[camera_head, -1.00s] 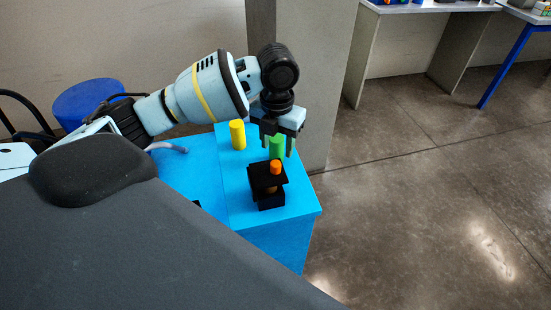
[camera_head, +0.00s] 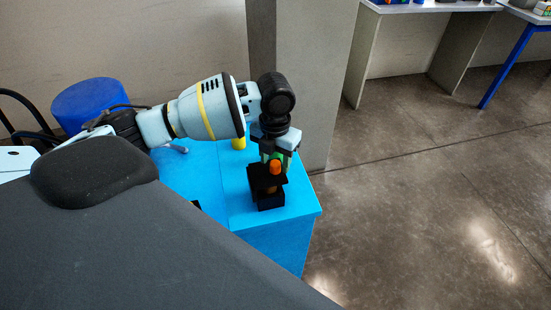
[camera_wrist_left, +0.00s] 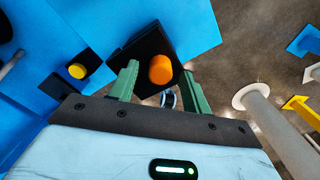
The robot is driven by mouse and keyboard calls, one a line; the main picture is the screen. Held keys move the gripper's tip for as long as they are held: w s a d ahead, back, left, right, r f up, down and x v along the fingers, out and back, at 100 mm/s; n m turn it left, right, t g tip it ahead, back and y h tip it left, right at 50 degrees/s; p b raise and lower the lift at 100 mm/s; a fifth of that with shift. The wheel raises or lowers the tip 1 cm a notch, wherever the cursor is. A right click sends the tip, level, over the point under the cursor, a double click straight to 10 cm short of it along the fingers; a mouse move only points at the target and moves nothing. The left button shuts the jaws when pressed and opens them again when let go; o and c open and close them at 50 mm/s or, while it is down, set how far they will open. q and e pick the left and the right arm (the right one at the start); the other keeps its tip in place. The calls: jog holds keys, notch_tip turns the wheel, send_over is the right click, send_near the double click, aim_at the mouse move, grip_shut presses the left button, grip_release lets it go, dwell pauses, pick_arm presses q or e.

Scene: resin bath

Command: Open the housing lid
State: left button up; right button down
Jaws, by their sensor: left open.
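The black housing (camera_head: 271,201) stands near the front right part of a bright blue table. Its flat black lid (camera_head: 258,181) has an orange knob (camera_head: 275,167) on top. My left gripper (camera_head: 275,158) is open and points down right at the knob, its fingers partly overlapping it in the head view. In the left wrist view, the orange knob (camera_wrist_left: 160,69) shows between the two green fingertips (camera_wrist_left: 160,74), with the black lid (camera_wrist_left: 150,42) beyond. Gaps show on both sides, and whether a finger touches the knob cannot be told. My right gripper is out of view.
A grey pillar (camera_head: 300,80) rises behind the table. Open floor lies to the right.

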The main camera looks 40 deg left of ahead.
pick_arm(q)
jog(key=shift+f, duration=0.15)
grip_shut()
jog(key=shift+w, duration=0.1)
dwell(0.3)
